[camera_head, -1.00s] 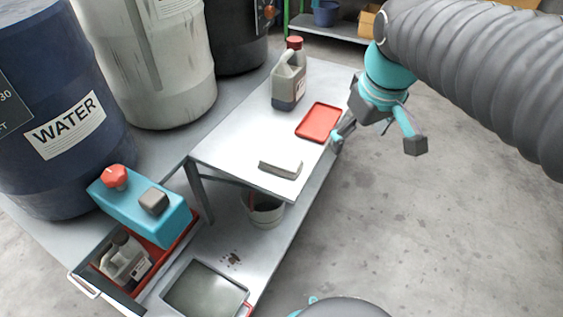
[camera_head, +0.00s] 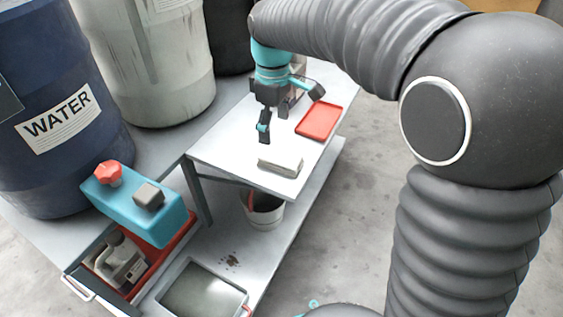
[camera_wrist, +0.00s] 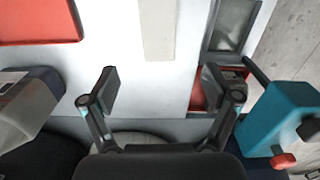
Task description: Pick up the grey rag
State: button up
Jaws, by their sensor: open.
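The grey rag (camera_head: 280,165) appears to be the pale grey, folded, flat block near the front edge of the metal table (camera_head: 225,151). In the wrist view the rag (camera_wrist: 158,28) is a pale strip at the top centre, beyond the fingertips. My gripper (camera_head: 290,112) is over the table, behind the rag in the head view, with its fingers spread. In the wrist view my gripper (camera_wrist: 162,85) is open with nothing between the fingers. The rag lies apart from both fingers.
A red tray (camera_head: 318,121) lies right of the gripper. A jug (camera_wrist: 30,100) stands on the table, mostly hidden behind my gripper in the head view. A teal can (camera_head: 137,205) sits lower left, beside the blue water barrel (camera_head: 60,120). A bucket (camera_head: 262,209) stands below the table.

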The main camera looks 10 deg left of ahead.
aim_at(277, 155)
jog(key=f+b, duration=0.1)
jog(key=f, duration=0.8)
jog(key=shift+d+f+b, duration=0.15)
jog(key=shift+d+b, duration=0.05)
jog(key=shift+b, duration=0.1)
jog(key=c, duration=1.2)
jog(key=shift+c, duration=0.2)
jog(key=shift+r, duration=0.55)
notch_tip(277, 155, up, 4)
jog(key=shift+f+p, duration=0.2)
jog(key=shift+p, duration=0.35)
jog(key=s+d+r, duration=0.6)
jog(key=s+d, duration=0.1)
jog(key=s, duration=0.1)
jog(key=shift+s+d+r+p, duration=0.2)
jog(key=shift+s+d+p, duration=0.1)
jog(key=shift+s+d, duration=0.1)
jog(key=shift+w, duration=0.1)
